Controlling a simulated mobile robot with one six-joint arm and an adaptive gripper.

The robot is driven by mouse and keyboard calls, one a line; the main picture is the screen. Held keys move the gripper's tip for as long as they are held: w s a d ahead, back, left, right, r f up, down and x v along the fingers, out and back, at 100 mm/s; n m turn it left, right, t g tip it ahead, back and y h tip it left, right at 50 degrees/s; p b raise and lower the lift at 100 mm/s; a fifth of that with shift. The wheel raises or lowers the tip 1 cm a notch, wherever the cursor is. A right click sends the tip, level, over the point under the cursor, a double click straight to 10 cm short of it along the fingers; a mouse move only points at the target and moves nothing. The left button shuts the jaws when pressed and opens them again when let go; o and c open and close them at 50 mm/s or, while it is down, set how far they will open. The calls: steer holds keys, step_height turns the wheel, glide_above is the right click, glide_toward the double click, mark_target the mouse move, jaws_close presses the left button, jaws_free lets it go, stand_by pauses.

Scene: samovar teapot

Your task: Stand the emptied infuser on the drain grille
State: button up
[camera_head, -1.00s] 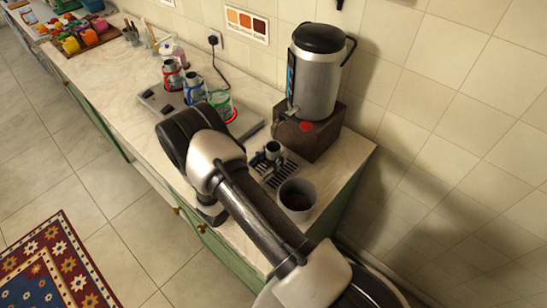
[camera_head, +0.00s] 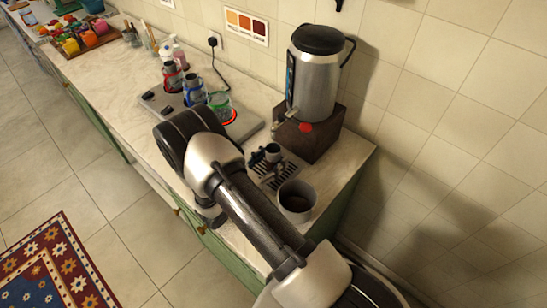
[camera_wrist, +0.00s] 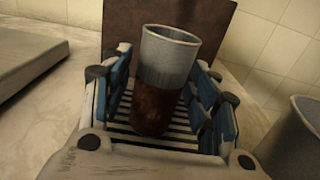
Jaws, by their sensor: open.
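The infuser (camera_wrist: 166,75) is a cup-like cylinder, grey above and dark brown below. In the wrist view it stands on the slatted drain grille (camera_wrist: 120,133), near upright, between the blue pads of my gripper (camera_wrist: 166,98). My gripper is open, with a gap showing on each side of the infuser. In the head view the infuser (camera_head: 273,152) shows small on the grille (camera_head: 291,166), in front of the urn's base, with my gripper (camera_head: 268,163) around it. The infuser's inside and foot are not clear.
A steel urn (camera_head: 316,80) with a tap stands on a brown block (camera_head: 318,138) behind the grille. A grey bin (camera_head: 297,198) stands close on the near right. A flat unit (camera_head: 158,104) with several vessels lies to the left. Bare counter (camera_head: 130,85) runs further left.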

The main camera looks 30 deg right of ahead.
steer(key=p+v, duration=0.1)
steer(key=v, duration=1)
steer(key=shift+a+r, duration=0.1)
steer(key=shift+a, duration=0.15)
steer(key=s+d+r+m+g+y, duration=0.2)
steer(key=s+r+m+g+y, duration=0.15)
steer(key=s+r+m, duration=0.35)
steer(key=s+d+r+m+g+y, duration=0.25)
steer(key=r+m+g, duration=0.25)
steer(key=r, duration=0.4)
steer(key=s+a+r+m+t+y, duration=0.7)
steer(key=s+r+m+y, duration=0.3)
steer(key=s+r+y, duration=0.1)
steer(key=shift+s+a+r, duration=0.3)
steer(key=shift+s+r, duration=0.2)
steer(key=shift+s, duration=0.1)
